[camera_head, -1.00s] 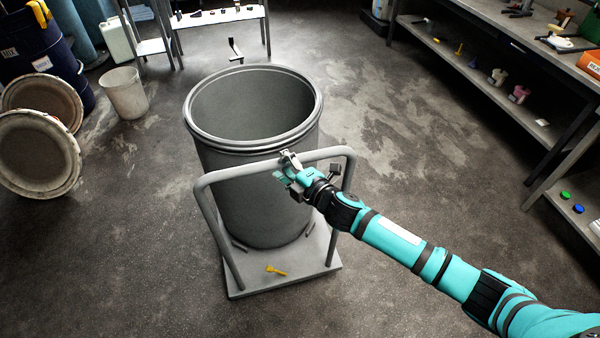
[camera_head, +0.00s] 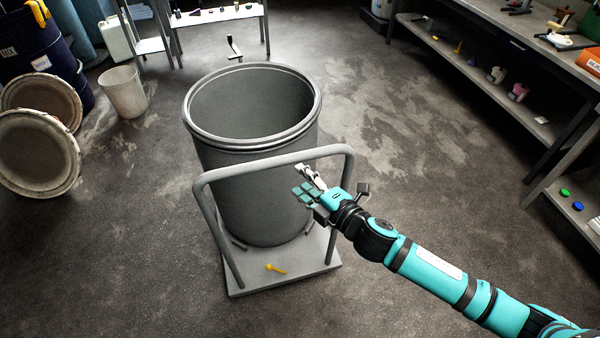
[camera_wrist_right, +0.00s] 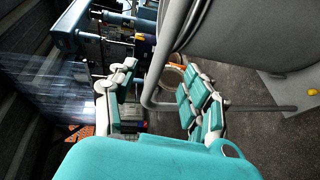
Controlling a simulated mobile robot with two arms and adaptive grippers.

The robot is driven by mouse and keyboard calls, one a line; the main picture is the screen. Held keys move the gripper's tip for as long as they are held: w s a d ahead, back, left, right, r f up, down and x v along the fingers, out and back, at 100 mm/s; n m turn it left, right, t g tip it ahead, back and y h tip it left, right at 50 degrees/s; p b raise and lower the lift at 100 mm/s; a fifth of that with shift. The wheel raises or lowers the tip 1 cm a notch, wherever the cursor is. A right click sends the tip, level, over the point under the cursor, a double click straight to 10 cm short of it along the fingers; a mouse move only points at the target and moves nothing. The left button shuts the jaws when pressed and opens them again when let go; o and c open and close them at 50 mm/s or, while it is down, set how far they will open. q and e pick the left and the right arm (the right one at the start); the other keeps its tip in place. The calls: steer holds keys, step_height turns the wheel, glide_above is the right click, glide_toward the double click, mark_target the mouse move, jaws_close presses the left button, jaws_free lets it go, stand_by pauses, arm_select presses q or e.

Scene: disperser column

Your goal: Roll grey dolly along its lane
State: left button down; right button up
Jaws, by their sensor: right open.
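The grey dolly (camera_head: 300,272) stands on the floor in the middle of the head view, with a tubular push handle (camera_head: 250,166) on its near side. A large open grey drum (camera_head: 258,190) stands upright on its deck. My right gripper (camera_head: 307,183) is open and empty, just right of and below the handle's top bar in the head view, apart from it as far as I can tell. In the right wrist view the handle (camera_wrist_right: 152,85) shows beyond the spread fingers (camera_wrist_right: 155,105). My left gripper is not in view.
A yellow object (camera_head: 275,268) lies on the deck. Round lids (camera_head: 38,153), a dark blue drum (camera_head: 40,50) and a pale bucket (camera_head: 124,92) stand at the left. A shelved workbench (camera_head: 480,75) runs along the right. The floor around the dolly is clear.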

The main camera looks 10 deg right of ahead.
mark_target(278, 165)
steer(key=s+a+r+m+t+h, duration=0.1)
steer(key=s+a+m+t+h, duration=0.2)
steer(key=s+h, duration=0.35)
steer(key=shift+m+g+y, duration=0.3)
steer(key=shift+g+y, duration=0.05)
steer(key=shift+g, duration=0.35)
steer(key=p+x, duration=0.2)
steer(key=x, duration=1.4)
steer(key=shift+w+a+f, duration=0.1)
steer(key=shift+w+a, duration=0.1)
steer(key=shift+w, duration=0.05)
jaws_close()
